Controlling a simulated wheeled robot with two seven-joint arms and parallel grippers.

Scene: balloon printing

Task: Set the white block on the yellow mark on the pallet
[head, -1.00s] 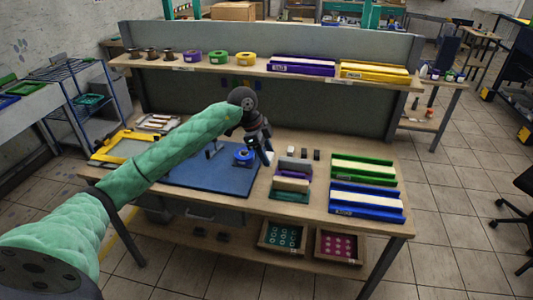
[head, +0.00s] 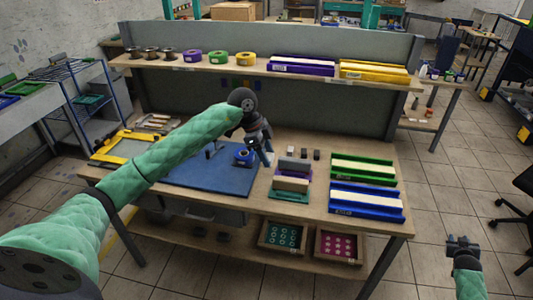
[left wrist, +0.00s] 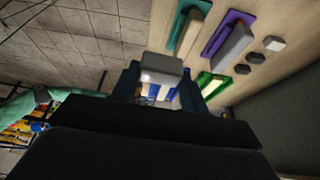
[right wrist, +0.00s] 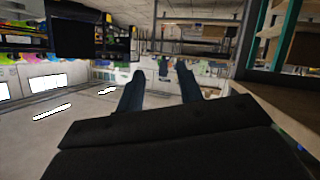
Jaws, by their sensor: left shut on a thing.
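My left gripper (head: 266,157) is over the workbench, beside the right edge of the blue board. In the left wrist view, a pale grey-white block (left wrist: 160,68) sits between its fingers, which are shut on it. The block is barely visible in the head view. Another small white block (head: 290,150) stands on the bench and also shows in the left wrist view (left wrist: 273,43). I cannot make out a yellow mark or tell which surface is the pallet. My right gripper (head: 462,241) is at the lower right, open and empty, away from the bench; its fingers are apart in the right wrist view (right wrist: 159,78).
A blue board (head: 205,178) carries a blue roll (head: 243,157). To its right are a purple tray (head: 306,173), a teal tray (head: 278,195), a green tray (head: 390,178) and a blue tray (head: 397,213). A shelf (head: 235,69) runs behind. Two dark blocks stand beside the white one.

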